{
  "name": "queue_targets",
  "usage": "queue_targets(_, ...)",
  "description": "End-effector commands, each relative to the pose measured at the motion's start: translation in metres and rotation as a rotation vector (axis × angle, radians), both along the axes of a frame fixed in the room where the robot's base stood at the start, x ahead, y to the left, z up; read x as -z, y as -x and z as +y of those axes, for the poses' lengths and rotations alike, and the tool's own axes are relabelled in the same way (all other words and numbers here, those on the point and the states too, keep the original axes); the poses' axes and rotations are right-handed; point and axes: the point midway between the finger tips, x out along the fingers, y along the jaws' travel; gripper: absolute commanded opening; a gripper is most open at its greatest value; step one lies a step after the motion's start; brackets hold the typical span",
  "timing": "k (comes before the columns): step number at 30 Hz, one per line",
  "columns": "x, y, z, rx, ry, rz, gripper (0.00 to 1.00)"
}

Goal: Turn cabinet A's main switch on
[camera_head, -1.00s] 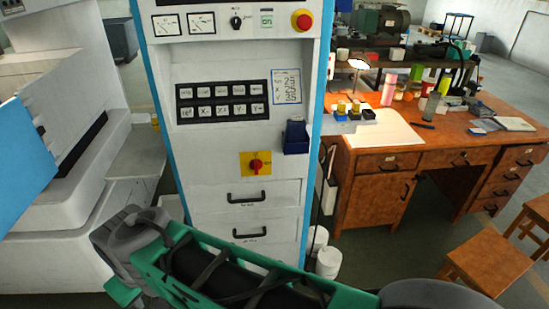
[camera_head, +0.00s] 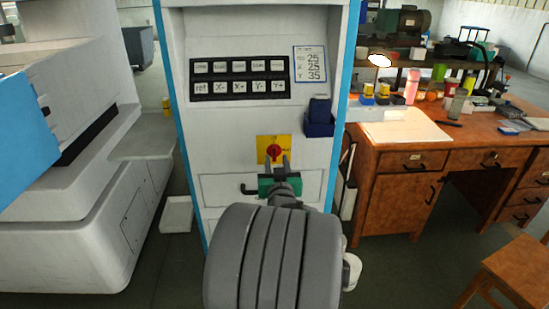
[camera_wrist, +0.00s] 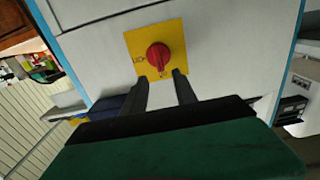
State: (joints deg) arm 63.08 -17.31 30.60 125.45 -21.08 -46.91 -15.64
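The main switch is a red rotary knob (camera_head: 274,152) on a yellow square plate (camera_head: 265,143) on the front of the white and blue cabinet (camera_head: 225,140). In the wrist view the red knob (camera_wrist: 158,56) sits on the yellow plate (camera_wrist: 177,38), with small dark marks beside it. My gripper (camera_head: 275,163) is in front of the plate. In the wrist view its two dark fingers (camera_wrist: 162,76) are apart, with the knob just beyond and between their tips. Whether the tips touch the knob I cannot tell. Nothing is held.
A black button panel (camera_head: 240,78) and a dark blue holder (camera_head: 319,118) are above the switch. A drawer handle lies below, partly hidden by my arm. A wooden desk (camera_head: 390,190) stands at the right, and a white machine (camera_head: 70,220) at the left.

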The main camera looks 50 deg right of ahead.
Motion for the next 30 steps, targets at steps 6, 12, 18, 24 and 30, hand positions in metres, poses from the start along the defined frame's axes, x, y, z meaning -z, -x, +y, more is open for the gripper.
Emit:
queue_targets(6, 0.0, -0.029, -0.03, -0.003, -0.001, 0.002, 0.34)
queue_targets(12, 0.0, -0.037, -0.04, -0.002, -0.002, 0.003, 0.34)
queue_targets(18, 0.0, -0.037, -0.04, -0.002, -0.002, 0.003, 0.32)
queue_targets(24, 0.0, -0.036, -0.039, -0.002, -0.002, 0.003, 0.15)
queue_targets(30, 0.0, -0.036, -0.039, -0.002, -0.002, 0.003, 0.0)
